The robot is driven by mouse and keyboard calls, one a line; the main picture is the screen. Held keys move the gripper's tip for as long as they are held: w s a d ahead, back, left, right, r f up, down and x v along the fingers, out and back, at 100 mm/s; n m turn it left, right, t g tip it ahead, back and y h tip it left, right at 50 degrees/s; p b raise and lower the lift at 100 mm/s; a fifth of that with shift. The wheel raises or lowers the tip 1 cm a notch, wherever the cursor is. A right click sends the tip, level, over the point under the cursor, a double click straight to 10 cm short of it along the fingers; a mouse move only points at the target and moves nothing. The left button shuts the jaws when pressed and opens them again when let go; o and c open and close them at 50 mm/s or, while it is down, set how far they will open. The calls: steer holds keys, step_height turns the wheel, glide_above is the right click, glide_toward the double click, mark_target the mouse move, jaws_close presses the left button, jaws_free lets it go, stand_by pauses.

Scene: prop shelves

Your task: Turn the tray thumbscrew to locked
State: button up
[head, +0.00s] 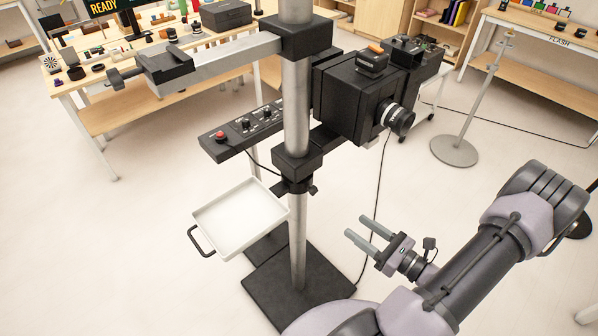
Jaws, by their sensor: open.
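The white tray (236,218) has a raised rim and a dark handle (200,242) on its left. It is held level beside the grey metal column, below the camera. A black clamp collar (291,184) grips the column at the tray's height. A small dark knob (312,189), which looks like the tray thumbscrew, sticks out on the collar's right side. Its locked or unlocked setting cannot be read. My gripper (356,227) is right of the column and lower than the knob. Its two grey fingers are apart, empty, and point left. It touches nothing.
A large black camera (368,98) is mounted on the column above the collar. A black control box (243,130) with a red button sits left. A dark cable (377,200) hangs between the column and my gripper. The black base plate (325,288) lies below. Tables and shelves stand behind.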

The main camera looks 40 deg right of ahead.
steer(key=f+m+h, duration=0.1)
steer(key=b, duration=0.2)
glide_toward(315, 192)
steer(key=w, duration=0.5)
steer(key=w+a, duration=0.1)
steer(key=w, duration=0.2)
steer(key=shift+w+f, duration=0.1)
steer(key=shift+w, duration=0.05)
jaws_close()
